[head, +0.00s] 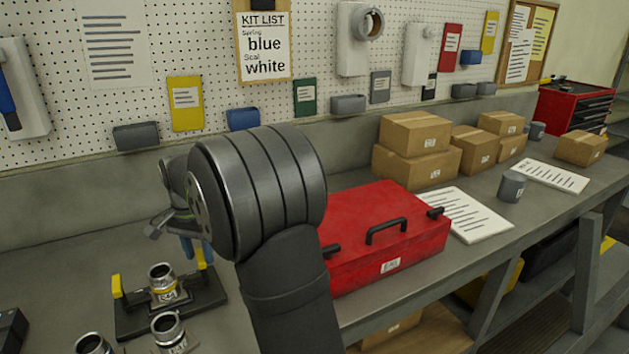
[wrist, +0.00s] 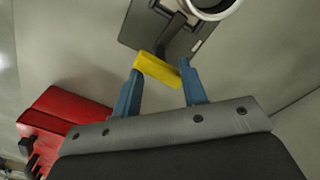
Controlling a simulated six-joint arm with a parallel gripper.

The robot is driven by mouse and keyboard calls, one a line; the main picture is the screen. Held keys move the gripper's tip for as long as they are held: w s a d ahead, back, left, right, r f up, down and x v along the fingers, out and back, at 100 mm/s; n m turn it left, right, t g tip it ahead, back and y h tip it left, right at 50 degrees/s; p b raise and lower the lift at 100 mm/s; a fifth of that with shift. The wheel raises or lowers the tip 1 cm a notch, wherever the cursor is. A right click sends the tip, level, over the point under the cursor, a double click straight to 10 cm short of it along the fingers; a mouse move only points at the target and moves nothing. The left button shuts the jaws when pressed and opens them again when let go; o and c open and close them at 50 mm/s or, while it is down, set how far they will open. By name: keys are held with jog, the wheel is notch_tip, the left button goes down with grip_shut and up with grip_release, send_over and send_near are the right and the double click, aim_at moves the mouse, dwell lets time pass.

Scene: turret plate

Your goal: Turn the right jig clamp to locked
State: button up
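The jig (head: 134,318) is a dark plate on the bench with a metal cylindrical part (head: 162,280) standing on it. A left clamp with a yellow tab (head: 116,286) is at its left. The right clamp's yellow tab (head: 201,266) shows at the back right, partly behind my gripper's fingers. In the wrist view the right clamp's yellow handle (wrist: 157,69) lies between the tips of my gripper (wrist: 160,68), tilted against them, its dark arm running to the part. The blue fingers stand apart, one at each end of the handle. Whether they touch it is unclear.
Other metal parts (head: 168,332) stand in front of the jig. A red toolbox (head: 360,255) stands right of my arm and also shows in the wrist view (wrist: 62,118). Cardboard boxes (head: 415,133) and a grey mug (head: 512,187) are further right. A pegboard wall is behind.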

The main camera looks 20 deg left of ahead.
jog(key=shift+r, duration=0.45)
notch_tip(320, 180, up, 16)
jog(key=s+d+n, duration=0.2)
jog(key=n, duration=0.6)
notch_tip(320, 180, down, 17)
jog(key=shift+r, duration=0.1)
